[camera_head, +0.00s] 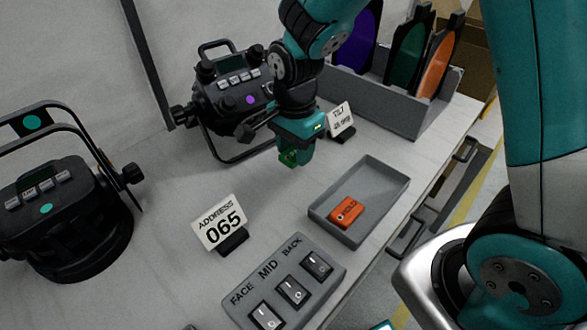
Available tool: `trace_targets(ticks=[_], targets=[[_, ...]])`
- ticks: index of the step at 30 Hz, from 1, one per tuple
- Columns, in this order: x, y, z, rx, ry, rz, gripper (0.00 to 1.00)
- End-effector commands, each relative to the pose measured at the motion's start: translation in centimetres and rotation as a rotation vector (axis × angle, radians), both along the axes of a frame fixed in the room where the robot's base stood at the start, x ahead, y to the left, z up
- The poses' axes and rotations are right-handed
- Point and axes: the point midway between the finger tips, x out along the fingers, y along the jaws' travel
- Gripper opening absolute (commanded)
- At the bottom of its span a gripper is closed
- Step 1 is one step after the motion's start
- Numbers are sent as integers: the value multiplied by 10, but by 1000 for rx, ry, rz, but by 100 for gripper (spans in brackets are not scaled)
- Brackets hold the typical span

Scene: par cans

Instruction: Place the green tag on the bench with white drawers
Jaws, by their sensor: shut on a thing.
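My gripper (296,150) hangs over the middle of the bench and is shut on the green tag (289,158). Only a small part of the tag shows at the fingertips; the rest is hidden by the gripper. The tag appears to be above the bench top, but the gap is hard to judge. The bench (165,225) has a pale grey top. Handles show along its right side; the drawer fronts are seen too steeply to judge their colour well.
A grey tray (382,182) holds an orange tag (346,212). Around are a switch box (284,284), an "065" address card (220,222), two black par cans (60,215) (228,92), another card (340,118) and a rack of coloured filters (400,105). Bare bench lies left of the tray.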

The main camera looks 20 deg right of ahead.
Motion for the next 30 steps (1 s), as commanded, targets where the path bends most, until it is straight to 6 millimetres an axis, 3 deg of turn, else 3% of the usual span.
trace_targets(ticks=[12,24,25,27,28,30], targets=[[0,0,-51,0,1,0,19],[0,0,-57,0,-1,0,19],[0,0,-57,0,-1,0,44],[0,0,-56,1,-2,0,60],[0,0,-56,1,-2,0,67],[0,0,-56,1,-2,0,67]])
